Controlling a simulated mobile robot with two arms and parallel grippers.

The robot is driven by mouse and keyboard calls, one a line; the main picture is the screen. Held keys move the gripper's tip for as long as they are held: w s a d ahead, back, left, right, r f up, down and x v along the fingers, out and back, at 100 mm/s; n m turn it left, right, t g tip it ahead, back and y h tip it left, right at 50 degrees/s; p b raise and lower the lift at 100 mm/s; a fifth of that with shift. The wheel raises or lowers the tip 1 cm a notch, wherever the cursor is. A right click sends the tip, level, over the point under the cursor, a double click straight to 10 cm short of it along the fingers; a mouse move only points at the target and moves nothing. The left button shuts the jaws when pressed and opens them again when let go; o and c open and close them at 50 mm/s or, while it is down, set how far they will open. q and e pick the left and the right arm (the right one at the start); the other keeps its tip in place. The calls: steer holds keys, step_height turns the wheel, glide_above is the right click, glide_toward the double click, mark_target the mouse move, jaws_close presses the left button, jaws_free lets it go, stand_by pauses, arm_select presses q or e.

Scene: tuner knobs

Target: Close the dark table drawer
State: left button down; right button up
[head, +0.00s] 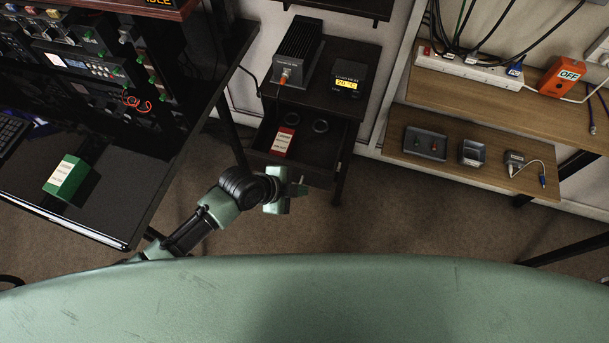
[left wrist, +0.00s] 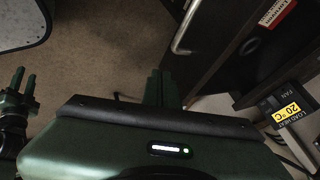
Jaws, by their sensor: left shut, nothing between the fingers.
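The dark table (head: 352,50) stands at the back, with its drawer (head: 258,137) pulled out toward me. A red box with a white label (head: 283,141) and two dark rings lie in the drawer. My left gripper (head: 301,188) is shut and empty, just in front of the drawer's front; I cannot tell whether it touches. The left wrist view shows its fingers (left wrist: 161,87) left of the drawer's dark front (left wrist: 208,45) and its metal handle (left wrist: 186,28). My right gripper (left wrist: 23,80) shows small at the left of that view; its opening is unclear.
A finned amplifier (head: 298,52) and a small yellow display (head: 349,80) stand on the dark table. A desk (head: 110,205) with a green box (head: 67,179) is at the left. A wooden shelf unit (head: 480,172) is at the right. Floor in front of the drawer is free.

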mark_target(311, 175)
arm_select(q)
steer(key=shift+w+d+p, duration=0.1)
steer(key=shift+w+d, duration=0.1)
steer(key=shift+w, duration=0.45)
steer(key=shift+w+d+p, duration=0.15)
steer(key=shift+w+d, duration=0.1)
steer(key=shift+w, duration=0.4)
steer(key=shift+w+d+p, duration=0.1)
steer(key=shift+w+d, duration=0.1)
steer(key=shift+w, duration=0.45)
arm_select(e)
steer(key=shift+s+d+r, duration=0.25)
steer(key=shift+d+r, duration=0.05)
steer(key=shift+d, duration=0.15)
